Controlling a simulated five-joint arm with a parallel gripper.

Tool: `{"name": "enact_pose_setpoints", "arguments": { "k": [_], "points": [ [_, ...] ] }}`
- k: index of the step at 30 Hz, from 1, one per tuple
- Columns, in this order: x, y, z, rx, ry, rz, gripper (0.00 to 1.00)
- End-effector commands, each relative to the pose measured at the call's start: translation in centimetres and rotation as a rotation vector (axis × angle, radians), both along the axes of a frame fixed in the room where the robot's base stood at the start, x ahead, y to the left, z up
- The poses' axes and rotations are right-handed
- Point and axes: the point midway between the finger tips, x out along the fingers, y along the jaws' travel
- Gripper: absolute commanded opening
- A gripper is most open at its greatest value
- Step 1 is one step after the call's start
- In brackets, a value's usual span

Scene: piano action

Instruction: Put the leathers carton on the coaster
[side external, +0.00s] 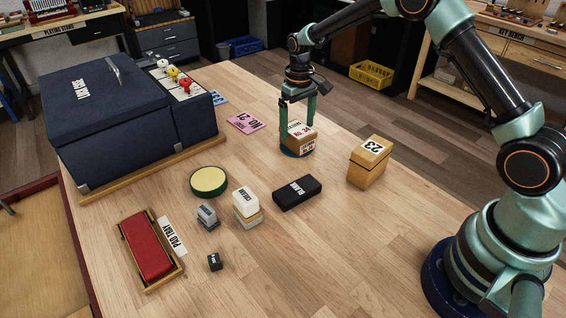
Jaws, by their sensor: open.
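Only the coaster's near rim shows; the carton hides the rest. My gripper (298,117) points down over the carton, open, with one finger at each side of its upper part. I cannot tell whether the fingers touch it.
A wooden box marked 23 (369,161) stands to the right and a black block (297,192) in front. A green-rimmed round pad (209,181), a cream block (246,203), a grey block (207,216) and a red pad tray (148,247) lie left. The front right table is clear.

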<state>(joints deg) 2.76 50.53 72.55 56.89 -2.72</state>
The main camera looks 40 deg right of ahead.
Motion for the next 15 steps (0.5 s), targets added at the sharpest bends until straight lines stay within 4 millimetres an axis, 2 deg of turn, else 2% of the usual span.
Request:
{"name": "enact_pose_setpoints", "arguments": {
  "k": [3, 9, 15],
  "points": [
    [0.1, 0.0, 2.7, 0.0, -0.006, 0.0, 1.0],
    [0.1, 0.0, 6.7, 0.0, -0.005, 0.0, 1.0],
    [0.0, 0.0, 9.2, 0.0, -0.002, 0.0, 1.0]
  ]
}}
